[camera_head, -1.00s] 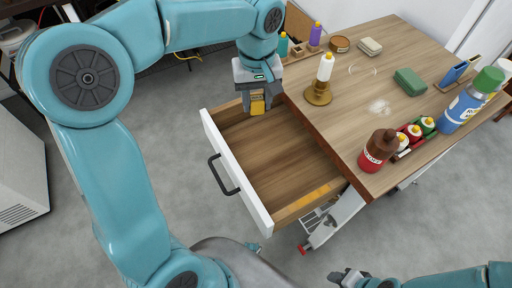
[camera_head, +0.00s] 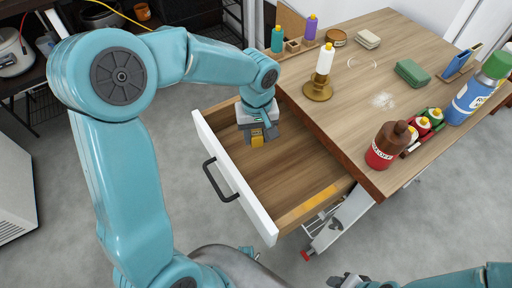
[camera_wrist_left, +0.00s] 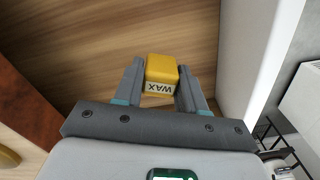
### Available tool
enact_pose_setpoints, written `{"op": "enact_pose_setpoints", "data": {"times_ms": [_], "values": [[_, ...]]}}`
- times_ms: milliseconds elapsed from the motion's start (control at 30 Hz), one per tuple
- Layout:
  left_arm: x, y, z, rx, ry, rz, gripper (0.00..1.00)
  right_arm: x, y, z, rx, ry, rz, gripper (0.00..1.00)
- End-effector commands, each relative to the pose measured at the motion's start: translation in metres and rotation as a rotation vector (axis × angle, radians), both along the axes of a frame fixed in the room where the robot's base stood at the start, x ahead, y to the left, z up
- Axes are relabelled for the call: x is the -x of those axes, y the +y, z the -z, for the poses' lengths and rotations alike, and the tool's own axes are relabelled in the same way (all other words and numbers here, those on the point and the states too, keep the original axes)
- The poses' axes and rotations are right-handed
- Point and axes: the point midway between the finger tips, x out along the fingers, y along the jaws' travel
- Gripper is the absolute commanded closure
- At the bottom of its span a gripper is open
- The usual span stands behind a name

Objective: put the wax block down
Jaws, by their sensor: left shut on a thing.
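The yellow wax block (camera_wrist_left: 161,70), with a white WAX label, is between the fingers of my left gripper (camera_wrist_left: 160,88) in the left wrist view. The left gripper is shut on it. I cannot tell whether the block touches the drawer floor. My right gripper (camera_head: 347,281) is at the bottom edge, and its fingers are too small to read.
The drawer's white front (camera_head: 234,180) and side walls surround the left gripper. Most of the drawer floor is bare. The tabletop (camera_head: 350,105) holds a candle in a brass holder (camera_head: 319,80), a brown-capped red bottle (camera_head: 388,145), a green block (camera_head: 412,73) and a blue bottle (camera_head: 474,92).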

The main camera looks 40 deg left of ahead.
Motion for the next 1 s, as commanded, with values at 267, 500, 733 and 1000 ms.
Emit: {"op": "enact_pose_setpoints", "data": {"times_ms": [267,500,733,1000], "values": [[0.0,0.002,0.027,0.0,0.003,0.0,0.94,0.0,0.0,0.006,0.0,0.0,0.0,0.57],[-0.001,0.003,0.055,0.0,-0.001,-0.001,0.94,0.0,0.0,0.011,0.0,0.0,0.0,0.57],[-0.001,0.003,0.056,0.0,-0.001,0.0,0.94,0.0,0.0,0.013,0.0,0.0,0.0,0.57],[-0.001,0.003,0.057,0.0,-0.001,0.0,0.34,0.0,0.0,0.014,0.0,0.0,0.0,0.57]]}}
